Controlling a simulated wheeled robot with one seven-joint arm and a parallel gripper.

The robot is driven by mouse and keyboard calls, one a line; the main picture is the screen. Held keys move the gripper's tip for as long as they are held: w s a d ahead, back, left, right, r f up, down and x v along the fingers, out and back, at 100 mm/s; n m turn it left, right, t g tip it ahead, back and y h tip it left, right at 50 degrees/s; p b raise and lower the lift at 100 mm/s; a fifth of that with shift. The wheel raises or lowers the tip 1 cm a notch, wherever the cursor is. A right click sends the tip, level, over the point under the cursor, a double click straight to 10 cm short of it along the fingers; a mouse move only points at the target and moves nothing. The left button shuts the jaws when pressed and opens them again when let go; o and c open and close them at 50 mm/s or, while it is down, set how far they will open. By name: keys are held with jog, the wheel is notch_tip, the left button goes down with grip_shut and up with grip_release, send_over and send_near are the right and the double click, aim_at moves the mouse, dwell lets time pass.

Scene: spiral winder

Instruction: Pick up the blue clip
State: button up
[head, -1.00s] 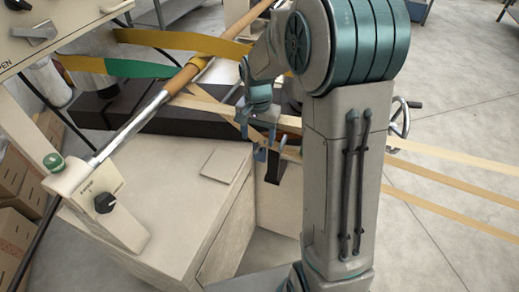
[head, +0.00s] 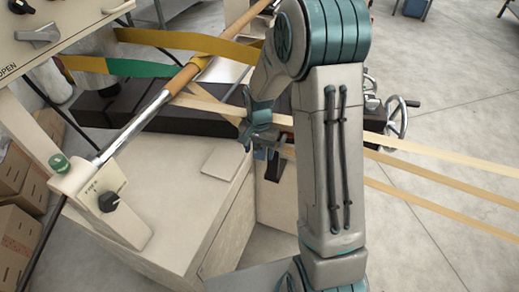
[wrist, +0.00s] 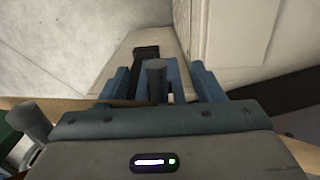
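The blue clip (head: 260,155) shows small and partly hidden just below my gripper in the head view, by the tan strips and a dark bracket (head: 274,167). In the wrist view the blue clip (wrist: 173,80) lies between my two blue fingers, with a grey round peg in front of it. My gripper (wrist: 161,82) is open, with a finger on each side of the clip and visible gaps. In the head view my gripper (head: 250,142) is above the cream box's back right corner. Whether a finger touches the clip cannot be told.
Tan strips (head: 430,172) run to the right behind my arm. A rod with a wooden grip (head: 181,79) crosses at the left, above a cream machine box (head: 175,190). A handwheel (head: 397,118) stands at the right, with open floor beyond.

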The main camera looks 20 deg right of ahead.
jog(key=c, duration=0.9)
jog(key=shift+r+b, duration=0.2)
jog(key=shift+b, duration=0.25)
jog(key=s+a+b, duration=0.1)
jog(key=s+a, duration=0.2)
jog(key=s, duration=0.2)
jog(key=s+a+r+b, duration=0.1)
jog(key=s+a, duration=0.3)
jog(key=s+a+b, duration=0.1)
jog(key=s+a, duration=0.2)
jog(key=s, duration=0.2)
jog(key=shift+s+a+r+b, duration=0.2)
jog(key=shift+s+a+b, duration=0.1)
jog(key=shift+b, duration=0.1)
jog(key=shift+s+a+r+b, duration=0.1)
jog(key=shift+s+a+b, duration=0.1)
jog(key=shift+s+a, duration=0.8)
jog(key=shift+s+a+f+b, duration=0.15)
jog(key=shift+s+a, duration=0.5)
jog(key=shift+s, duration=0.65)
jog(key=shift+s+a+r+b, duration=0.2)
jog(key=shift+s+a, duration=0.65)
jog(key=shift+s, duration=0.3)
